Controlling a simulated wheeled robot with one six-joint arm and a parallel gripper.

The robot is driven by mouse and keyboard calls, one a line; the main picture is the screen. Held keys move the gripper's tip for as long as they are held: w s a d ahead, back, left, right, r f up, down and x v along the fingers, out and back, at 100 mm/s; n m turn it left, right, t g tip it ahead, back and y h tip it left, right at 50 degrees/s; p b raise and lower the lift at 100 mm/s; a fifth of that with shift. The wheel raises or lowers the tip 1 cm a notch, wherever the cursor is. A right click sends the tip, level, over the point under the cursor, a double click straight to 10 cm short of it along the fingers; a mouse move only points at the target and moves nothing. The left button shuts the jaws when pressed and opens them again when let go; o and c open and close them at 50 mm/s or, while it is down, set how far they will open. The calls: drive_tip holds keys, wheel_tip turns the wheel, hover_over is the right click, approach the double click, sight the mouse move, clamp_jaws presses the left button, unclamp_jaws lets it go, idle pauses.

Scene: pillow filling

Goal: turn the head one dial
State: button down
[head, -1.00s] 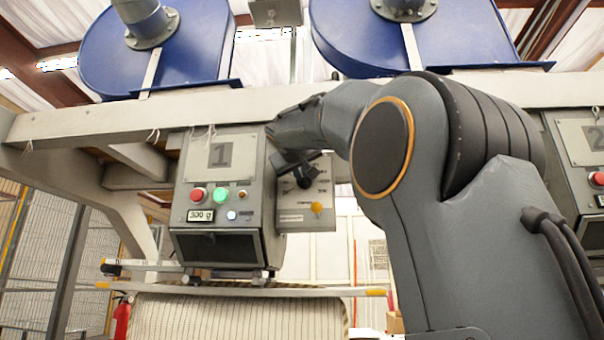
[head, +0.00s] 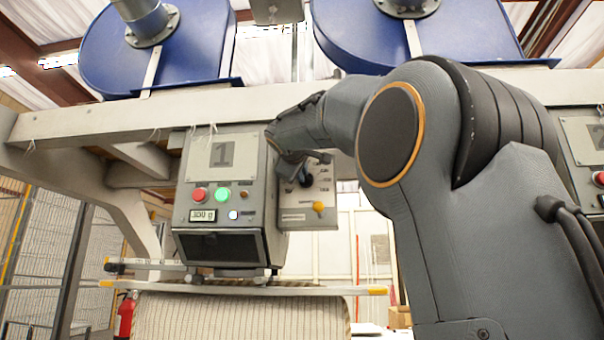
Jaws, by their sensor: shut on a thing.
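The head one unit is a grey box with a plate marked 1 (head: 222,153). On its right side is a pale dial panel (head: 310,205) with small markings and a yellow knob (head: 318,207) low on it. The dark dial (head: 305,181) sits higher on this panel, partly covered by my gripper. My gripper (head: 299,170) is in front of the panel's upper part, shut on the dial. My forearm hides its upper edge, and the fingertips are small and dark here.
Box 1 carries a red button (head: 200,194), a green button (head: 222,195) and a display reading 300 g (head: 202,215). A striped pillow cover (head: 240,318) hangs below. A beam (head: 120,122) and blue hoppers (head: 180,50) are above. Unit 2 (head: 588,140) is at right.

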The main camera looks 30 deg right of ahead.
idle(0.3)
drive_tip(key=c, duration=1.8)
unclamp_jaws()
drive_tip(key=shift+c, duration=0.2)
drive_tip(key=shift+s, duration=0.1)
drive_tip(key=b+v, duration=0.2)
drive_tip(key=v, duration=0.5)
drive_tip(key=shift+s+a+b, duration=0.25)
drive_tip(key=shift+b, duration=0.15)
